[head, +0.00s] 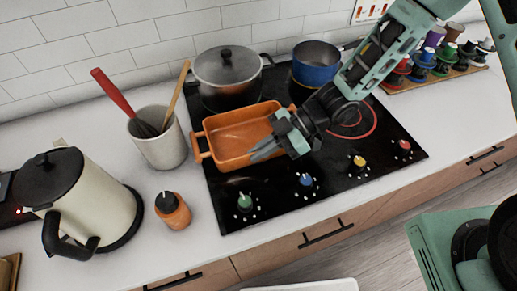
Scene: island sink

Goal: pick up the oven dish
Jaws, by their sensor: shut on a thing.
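The orange rectangular oven dish (238,130) is on the left part of the black cooktop, with a handle at its left end. My gripper (275,146) reaches in from the upper right and is shut on the dish's right side. The gripper and wrist hide the dish's right end. I cannot tell whether the dish rests on the cooktop or is slightly above it.
A lidded grey pot (228,72) and a blue pot (315,66) stand behind the dish. A utensil crock (160,142), an orange bottle (173,211) and a kettle (92,198) stand to the left. A spice rack (440,68) is at the back right. Front cooktop knobs (306,181) lie nearby.

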